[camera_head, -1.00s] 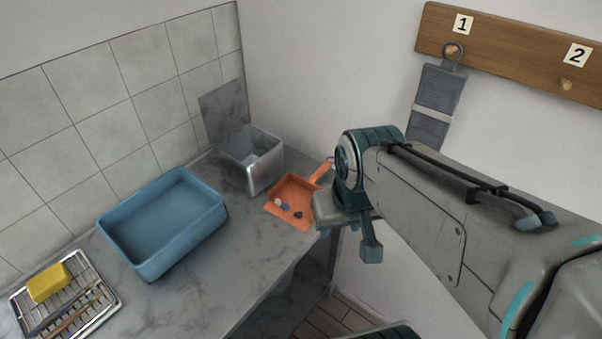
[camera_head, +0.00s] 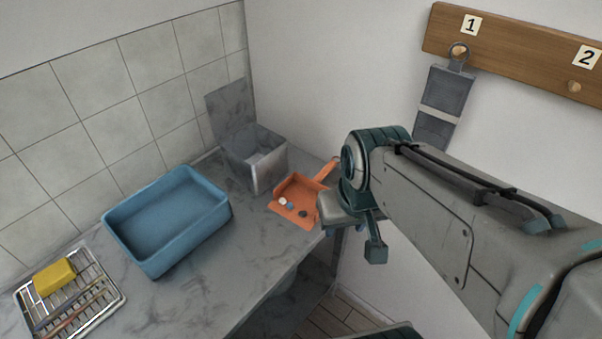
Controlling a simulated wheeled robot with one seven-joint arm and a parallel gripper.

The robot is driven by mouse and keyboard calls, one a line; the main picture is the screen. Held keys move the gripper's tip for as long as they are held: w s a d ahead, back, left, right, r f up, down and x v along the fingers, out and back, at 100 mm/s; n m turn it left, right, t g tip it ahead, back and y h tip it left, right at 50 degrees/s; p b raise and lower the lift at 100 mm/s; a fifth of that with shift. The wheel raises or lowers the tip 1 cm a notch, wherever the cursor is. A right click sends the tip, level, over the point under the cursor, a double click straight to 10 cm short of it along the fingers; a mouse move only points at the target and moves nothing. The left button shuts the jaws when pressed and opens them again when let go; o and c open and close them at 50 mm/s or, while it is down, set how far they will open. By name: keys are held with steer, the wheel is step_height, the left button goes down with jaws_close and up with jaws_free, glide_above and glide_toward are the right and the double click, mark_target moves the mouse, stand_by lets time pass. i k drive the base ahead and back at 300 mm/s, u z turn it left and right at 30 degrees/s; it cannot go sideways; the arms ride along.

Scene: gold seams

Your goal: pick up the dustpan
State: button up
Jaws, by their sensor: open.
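An orange dustpan (camera_head: 288,213) lies on the grey marbled counter, near its right end by the wall. Its handle points up and right, toward the wall. Several small bits, white, blue and dark, lie in its pan. My gripper (camera_head: 352,238) is just right of the dustpan in the picture, at the counter's edge. One finger hangs down in plain view, and the other side partly overlaps the dustpan's right edge. The jaws are open and I see nothing between them. I cannot tell whether they touch the dustpan.
A grey metal bin (camera_head: 262,172) with its lid raised stands behind the dustpan. A blue basin (camera_head: 168,262) and a wire rack (camera_head: 112,290) with a yellow sponge (camera_head: 54,276) are to the left. A grey strap-like item (camera_head: 447,92) hangs from peg 1 on a wooden board (camera_head: 520,62).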

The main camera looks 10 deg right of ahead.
mark_target(301, 190)
steer(key=k, duration=0.5)
steer(key=z, duration=0.75)
steer(key=i, duration=0.8)
steer(key=u, duration=0.35)
